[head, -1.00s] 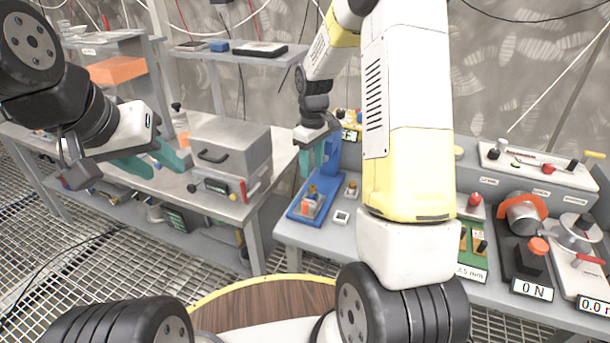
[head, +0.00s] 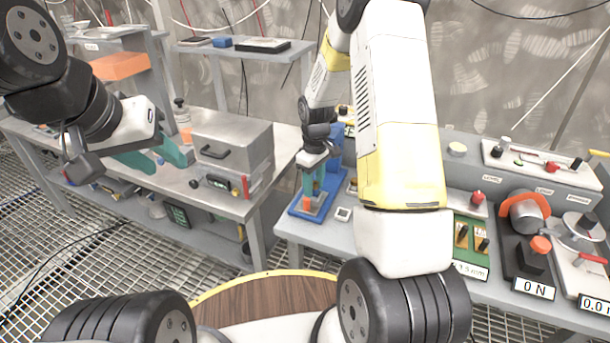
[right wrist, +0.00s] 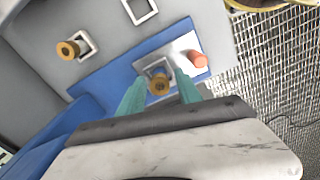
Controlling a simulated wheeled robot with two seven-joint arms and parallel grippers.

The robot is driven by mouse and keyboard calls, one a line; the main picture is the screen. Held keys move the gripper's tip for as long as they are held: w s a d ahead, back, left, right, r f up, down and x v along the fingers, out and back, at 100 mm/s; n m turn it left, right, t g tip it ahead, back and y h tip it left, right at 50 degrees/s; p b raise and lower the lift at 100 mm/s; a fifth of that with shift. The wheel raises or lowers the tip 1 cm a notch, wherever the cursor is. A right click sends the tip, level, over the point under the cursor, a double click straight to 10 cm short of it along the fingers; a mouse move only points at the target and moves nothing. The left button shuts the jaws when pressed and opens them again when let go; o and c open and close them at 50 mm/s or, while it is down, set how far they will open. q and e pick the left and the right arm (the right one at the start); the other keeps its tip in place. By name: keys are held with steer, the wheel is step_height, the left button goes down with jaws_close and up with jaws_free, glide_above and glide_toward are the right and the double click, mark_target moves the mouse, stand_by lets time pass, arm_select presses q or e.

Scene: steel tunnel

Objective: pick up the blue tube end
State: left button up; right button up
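My right gripper (head: 315,182) points down over a blue stand (head: 300,211) on the right-hand bench. In the right wrist view its two teal fingers (right wrist: 159,92) are apart, with a brass-coloured round piece (right wrist: 160,84) in a square grey holder between them; no contact shows. An orange-red peg (right wrist: 198,59) stands on a pale plate just right of the fingers; it also shows in the head view (head: 308,205). My left gripper (head: 158,159) is open and empty.
A second brass piece (right wrist: 68,49) sits in a square holder left of the stand, and an empty square frame (right wrist: 140,10) lies near. A grey metal box (head: 232,145) stands on the left bench. Instruments with an orange ring (head: 527,205) crowd the bench's right.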

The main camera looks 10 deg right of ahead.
jaws_close()
